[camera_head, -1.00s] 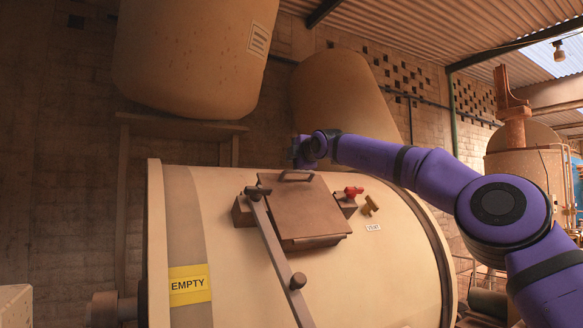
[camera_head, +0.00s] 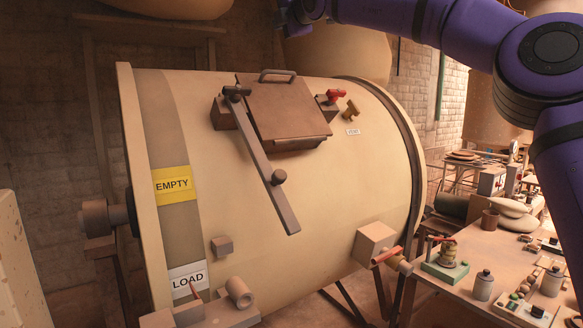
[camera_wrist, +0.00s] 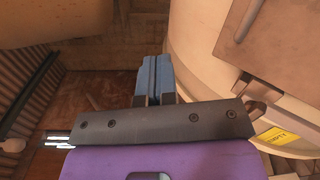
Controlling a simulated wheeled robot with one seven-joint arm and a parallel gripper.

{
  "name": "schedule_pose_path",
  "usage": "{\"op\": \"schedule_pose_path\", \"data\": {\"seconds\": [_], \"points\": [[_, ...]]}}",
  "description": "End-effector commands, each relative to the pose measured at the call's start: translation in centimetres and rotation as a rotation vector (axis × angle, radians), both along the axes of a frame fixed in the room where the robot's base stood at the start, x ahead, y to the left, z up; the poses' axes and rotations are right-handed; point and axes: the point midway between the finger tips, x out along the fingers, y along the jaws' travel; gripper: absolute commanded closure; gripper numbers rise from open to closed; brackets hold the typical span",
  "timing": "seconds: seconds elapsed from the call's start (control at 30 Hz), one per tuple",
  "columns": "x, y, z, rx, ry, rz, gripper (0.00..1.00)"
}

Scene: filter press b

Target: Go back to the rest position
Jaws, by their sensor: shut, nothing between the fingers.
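My gripper (camera_wrist: 155,80) is shut and empty in the wrist view, its blue fingers together. In the head view my purple arm crosses the top right, and the wrist end is at the upper edge, above and apart from the big cream drum (camera_head: 330,210). The fingers are hard to make out there. The drum's brown hatch lid (camera_head: 290,108) lies down on its top, with a handle (camera_head: 278,74) at its far edge. A long lever bar (camera_head: 262,165) slants down the drum's front from beside the lid.
A red-handled valve (camera_head: 335,96) and a brass valve (camera_head: 351,109) stand right of the lid. The drum bears an EMPTY label (camera_head: 174,185) and a LOAD label (camera_head: 188,281). A cluttered workbench (camera_head: 455,307) stands at the right. Room is open left of the drum in the wrist view.

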Motion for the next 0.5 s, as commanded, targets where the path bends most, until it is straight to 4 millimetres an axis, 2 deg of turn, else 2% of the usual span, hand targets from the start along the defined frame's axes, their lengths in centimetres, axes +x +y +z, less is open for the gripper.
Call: {"op": "schedule_pose_path", "data": {"seconds": [0.03, 0.1, 0.27, 0.37, 0.5], "points": [[-1.6, 0.9, 0.6, -0.106, -0.093, -0.006, 1.0], [-3.7, 1.8, 1.0, -0.288, -0.247, -0.016, 1.0], [-8.7, 3.4, 0.9, -0.745, -0.607, -0.018, 1.0], [-11.7, 3.8, 0.0, -1.029, -0.813, 0.002, 1.0], [-15.8, 3.3, -2.4, -1.422, -1.074, 0.062, 1.0]]}}
